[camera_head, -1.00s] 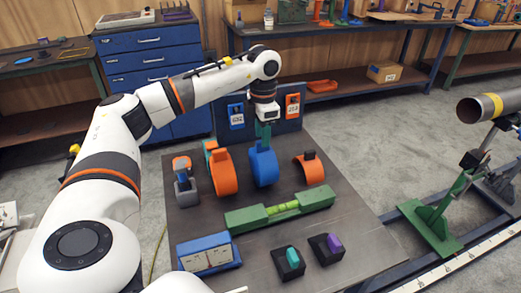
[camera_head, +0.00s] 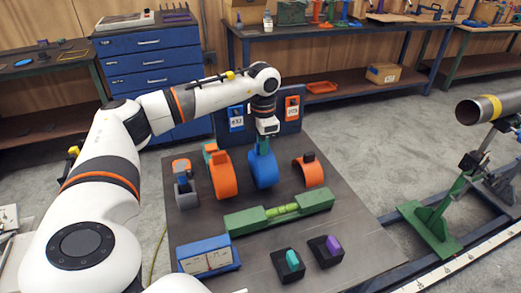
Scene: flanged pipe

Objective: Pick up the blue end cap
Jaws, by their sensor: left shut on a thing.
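The blue end cap (camera_head: 263,171) stands upright on the dark table, between an orange ring-shaped piece on its left and a smaller orange one on its right. My left gripper (camera_head: 262,148) reaches down from above and is shut on the top of the blue end cap. The fingers hide that top part, and I cannot tell whether the cap's underside touches the table. My right gripper is not in view.
The orange ring piece (camera_head: 222,176) stands close on the left, and the smaller orange piece (camera_head: 309,172) on the right. A green level (camera_head: 244,222) lies in front. A blue box (camera_head: 190,249) is at front left. A pipe (camera_head: 478,110) is at far right.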

